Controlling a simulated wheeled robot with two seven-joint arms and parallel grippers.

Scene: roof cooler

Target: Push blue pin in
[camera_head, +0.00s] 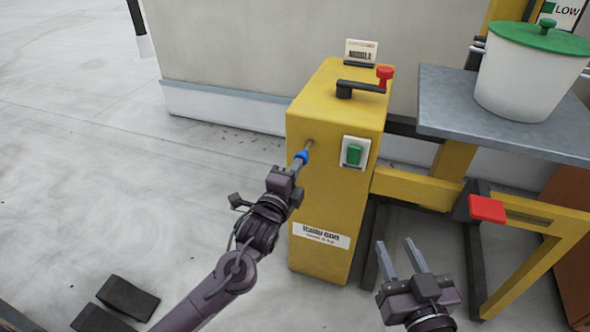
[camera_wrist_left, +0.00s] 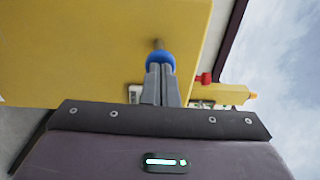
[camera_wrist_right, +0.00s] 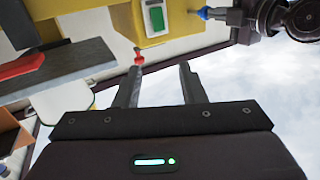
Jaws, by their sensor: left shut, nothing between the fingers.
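My right gripper (camera_head: 400,258) is open and empty, low and to the right of the cabinet.
The cabinet carries a green switch (camera_head: 354,152) and a black crank with a red knob (camera_head: 384,73) on top. A grey shelf (camera_head: 450,105) at the right holds a white bucket with a green lid (camera_head: 530,70). A red pad (camera_head: 487,209) sits on the yellow frame. The left floor is mostly clear.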

